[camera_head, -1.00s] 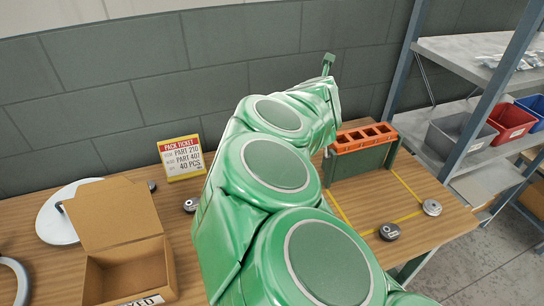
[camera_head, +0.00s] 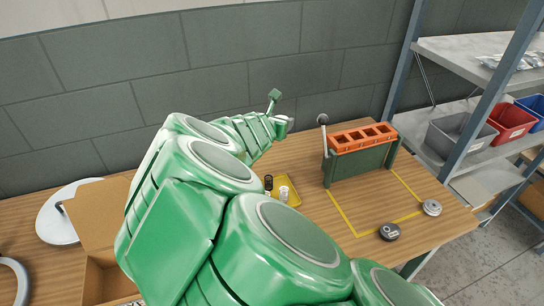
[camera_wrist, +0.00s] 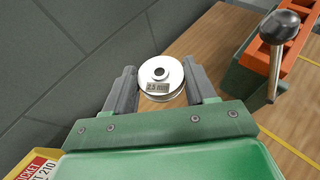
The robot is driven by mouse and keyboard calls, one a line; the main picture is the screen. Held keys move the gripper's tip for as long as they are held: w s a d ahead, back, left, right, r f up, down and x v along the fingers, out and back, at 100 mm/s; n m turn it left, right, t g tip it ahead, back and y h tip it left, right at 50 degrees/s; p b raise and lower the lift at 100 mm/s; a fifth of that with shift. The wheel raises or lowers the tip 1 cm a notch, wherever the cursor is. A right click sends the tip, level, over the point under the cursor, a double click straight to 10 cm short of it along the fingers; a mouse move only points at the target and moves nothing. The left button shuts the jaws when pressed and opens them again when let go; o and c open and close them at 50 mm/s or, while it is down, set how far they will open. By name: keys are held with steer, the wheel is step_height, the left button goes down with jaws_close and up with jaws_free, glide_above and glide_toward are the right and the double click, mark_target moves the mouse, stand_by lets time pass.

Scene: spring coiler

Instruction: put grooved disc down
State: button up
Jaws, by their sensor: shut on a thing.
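The grooved disc (camera_wrist: 162,78) is a silvery round piece with a centre hole and a small label that seems to read 2.5 mm. My gripper (camera_wrist: 161,86) is shut on it, one finger on each side, in the wrist view. In the head view the gripper end (camera_head: 281,124) is in front of the grey wall, above the back of the wooden table (camera_head: 310,215). Only a small pale part of the disc shows there, and my arm hides much of the table's left side.
The green coiler with an orange slotted top (camera_head: 362,138) and a ball-ended lever (camera_head: 323,119) stands right. A dark disc (camera_head: 389,232) and a silvery disc (camera_head: 432,207) lie near the right edge. A yellow tray (camera_head: 292,198) holds small parts. A cardboard box (camera_head: 98,280) is left.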

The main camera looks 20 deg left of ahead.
steer(key=s+d+f+m+h, duration=0.2)
steer(key=s+f+h, duration=0.1)
steer(key=s+f, duration=0.25)
glide_above(269, 158)
steer(key=s+d, duration=0.1)
step_height(269, 158, down, 9)
steer(key=shift+w+a+f, duration=0.3)
steer(key=shift+w+f, duration=0.05)
steer(key=shift+f, duration=0.05)
steer(key=shift+w+f, duration=0.15)
steer(key=shift+f, duration=0.05)
step_height(269, 158, down, 3)
steer(key=shift+f, duration=0.15)
steer(key=shift+a, duration=0.1)
